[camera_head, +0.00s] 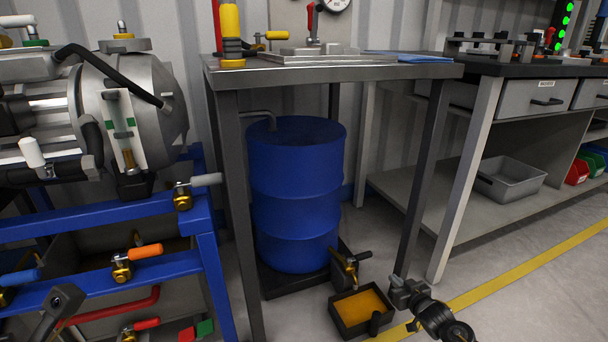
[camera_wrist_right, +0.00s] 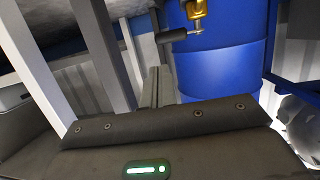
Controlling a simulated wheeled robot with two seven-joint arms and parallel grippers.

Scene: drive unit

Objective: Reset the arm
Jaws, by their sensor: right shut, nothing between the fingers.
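My right gripper (camera_head: 400,288) is low at the bottom right of the head view, just right of a small dark tray (camera_head: 338,318) holding orange liquid. Its fingers are shut together and empty, and they also show in the right wrist view (camera_wrist_right: 158,84). A brass tap (camera_head: 345,270) at the foot of the blue drum (camera_head: 296,190) is left of and above the gripper, apart from it. A dark grey jointed part (camera_head: 62,300) at the lower left looks like the end of my left arm; its fingers cannot be made out.
A metal table (camera_head: 330,72) stands over the drum, its legs close to the right gripper. A blue frame (camera_head: 110,215) with several coloured-handled valves fills the left. A workbench (camera_head: 490,64) with a grey bin (camera_head: 512,180) stands at right. Floor beyond the yellow line (camera_head: 520,268) is clear.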

